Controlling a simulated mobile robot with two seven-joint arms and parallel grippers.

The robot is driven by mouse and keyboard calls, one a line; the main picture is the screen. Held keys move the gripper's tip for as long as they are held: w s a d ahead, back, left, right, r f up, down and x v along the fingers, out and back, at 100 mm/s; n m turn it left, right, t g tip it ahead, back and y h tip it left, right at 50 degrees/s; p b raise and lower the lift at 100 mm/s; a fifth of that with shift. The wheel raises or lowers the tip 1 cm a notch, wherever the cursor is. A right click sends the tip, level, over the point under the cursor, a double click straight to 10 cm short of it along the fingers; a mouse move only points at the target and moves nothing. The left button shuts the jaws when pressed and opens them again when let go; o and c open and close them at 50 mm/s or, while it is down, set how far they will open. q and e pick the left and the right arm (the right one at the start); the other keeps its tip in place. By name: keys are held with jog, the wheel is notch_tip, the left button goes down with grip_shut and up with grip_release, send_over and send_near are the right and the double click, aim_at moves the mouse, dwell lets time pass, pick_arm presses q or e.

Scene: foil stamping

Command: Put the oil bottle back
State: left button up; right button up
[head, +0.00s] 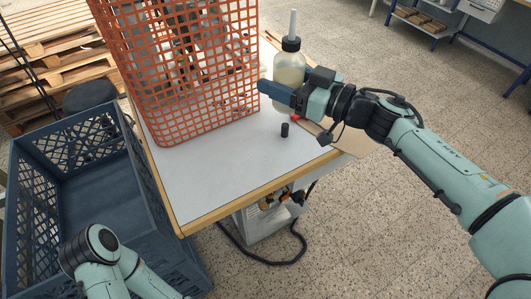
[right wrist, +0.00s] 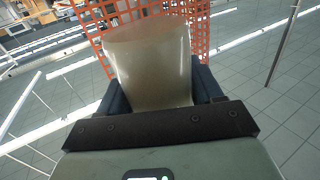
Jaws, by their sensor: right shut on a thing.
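The oil bottle (head: 290,72) is a translucent bottle with pale liquid, a black collar and a white nozzle. It stands upright at the right side of the table in the head view. My right gripper (head: 268,90) is shut on it. In the right wrist view the bottle (right wrist: 152,65) fills the space between the two dark fingers (right wrist: 155,98).
A red item and a brown sheet lie near the table's right edge. A blue crate (head: 22,190) stands at left. The table's front is clear.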

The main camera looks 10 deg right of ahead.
jog(key=shift+w+a, duration=0.1)
jog(key=shift+a, duration=0.05)
jog(key=shift+f+b, duration=3.6)
jog(key=shift+f, duration=6.3)
jog(key=shift+f, duration=0.2)
jog(key=o, duration=1.3)
jog(key=shift+o, duration=0.2)
